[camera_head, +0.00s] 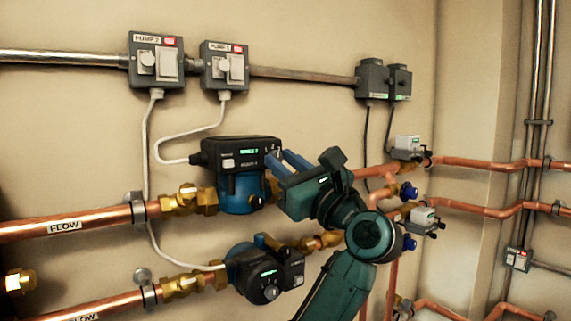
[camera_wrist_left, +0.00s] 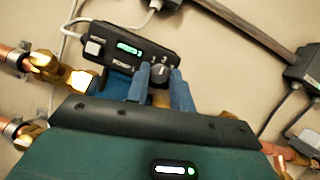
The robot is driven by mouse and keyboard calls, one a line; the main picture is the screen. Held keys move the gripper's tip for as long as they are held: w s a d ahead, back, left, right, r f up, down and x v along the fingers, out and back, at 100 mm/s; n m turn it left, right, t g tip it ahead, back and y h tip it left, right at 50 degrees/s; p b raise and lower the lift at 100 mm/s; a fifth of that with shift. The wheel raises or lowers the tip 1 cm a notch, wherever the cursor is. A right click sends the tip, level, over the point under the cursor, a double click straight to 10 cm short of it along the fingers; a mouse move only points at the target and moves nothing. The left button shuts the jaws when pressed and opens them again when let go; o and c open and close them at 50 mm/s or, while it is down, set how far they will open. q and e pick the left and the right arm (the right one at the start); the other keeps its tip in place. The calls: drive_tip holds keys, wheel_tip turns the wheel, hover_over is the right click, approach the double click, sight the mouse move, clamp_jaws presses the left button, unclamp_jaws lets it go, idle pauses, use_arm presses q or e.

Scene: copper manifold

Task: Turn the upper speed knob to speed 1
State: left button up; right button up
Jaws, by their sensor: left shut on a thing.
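The upper pump has a black control box (camera_head: 235,152) with a green display and a blue body (camera_head: 238,190) below. In the left wrist view the same box (camera_wrist_left: 115,45) shows its lit display, a pale button and, at its right end, the round dark speed knob (camera_wrist_left: 160,73). Small marks sit above the knob; I cannot read its setting. My left gripper (camera_head: 279,158) reaches the box's right end from the right. Its blue fingers stand either side of the knob, shut on it. My right gripper is not in view.
A lower pump (camera_head: 266,273) with its own knob sits below, close to my left arm. Copper pipes (camera_head: 95,222) run along the wall. Switch boxes (camera_head: 156,62) with hanging cables are above. Valves with blue caps (camera_head: 408,192) are to the right.

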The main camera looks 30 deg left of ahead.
use_arm(q)
clamp_jaws()
drive_tip(key=shift+f+n, duration=0.1)
drive_tip(key=shift+n, duration=0.2)
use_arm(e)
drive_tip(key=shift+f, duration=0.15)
use_arm(q)
drive_tip(key=shift+w+d+r+n+g+h+b, duration=0.15)
drive_tip(key=shift+n+g+b, duration=0.8)
drive_tip(key=shift+n, duration=0.95)
drive_tip(key=shift+a+n+g+h+b, duration=0.15)
drive_tip(key=shift+n+g+b, duration=0.8)
drive_tip(key=shift+n, duration=0.95)
drive_tip(key=shift+w+d+r+n+g+h+b, duration=0.15)
drive_tip(key=shift+n+g+b, duration=0.8)
drive_tip(key=shift+n, duration=0.95)
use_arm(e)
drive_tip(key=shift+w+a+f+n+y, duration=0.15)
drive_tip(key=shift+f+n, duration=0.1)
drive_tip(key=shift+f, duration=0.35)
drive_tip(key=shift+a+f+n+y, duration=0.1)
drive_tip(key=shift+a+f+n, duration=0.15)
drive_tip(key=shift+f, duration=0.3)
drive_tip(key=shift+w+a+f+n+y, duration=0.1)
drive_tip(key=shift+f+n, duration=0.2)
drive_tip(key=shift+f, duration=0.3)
use_arm(q)
drive_tip(key=shift+f, duration=0.1)
